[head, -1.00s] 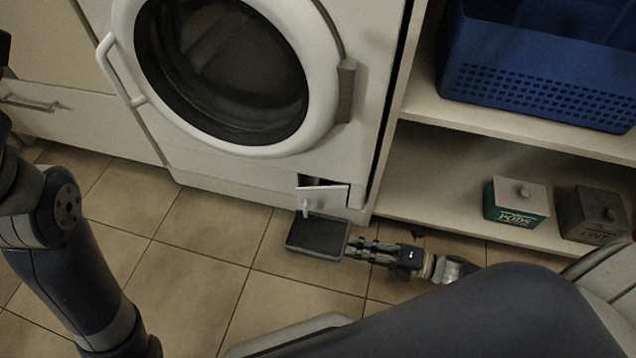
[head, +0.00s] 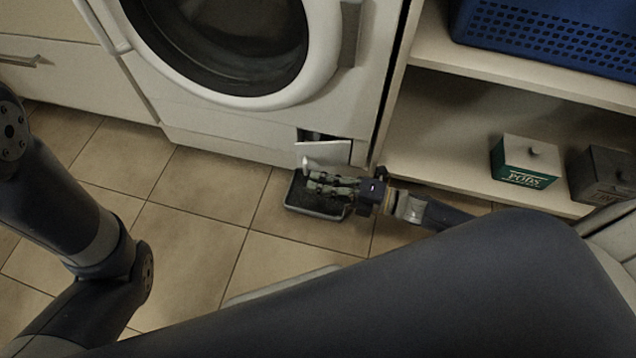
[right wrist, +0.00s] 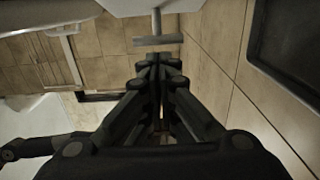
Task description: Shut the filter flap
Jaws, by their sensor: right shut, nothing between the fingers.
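The filter flap (head: 325,154) is a small white panel low on the front of the white washing machine (head: 230,130). It stands open, tilted outward, with a dark gap above it. Its small pale handle (head: 307,163) sticks out at its left. My right gripper (head: 309,182) is shut and empty, just below the flap and over the dark tray. In the right wrist view its fingertips (right wrist: 158,60) are close to the grey T-shaped handle (right wrist: 158,42), with the white flap (right wrist: 140,6) behind. I cannot tell whether they touch. My left arm shows, but its gripper does not.
A dark shallow tray (head: 321,212) lies on the tiled floor under the flap. To the right is a shelf unit (head: 440,180) with a green pods box (head: 523,175), a grey box (head: 607,178) and a blue basket (head: 545,40).

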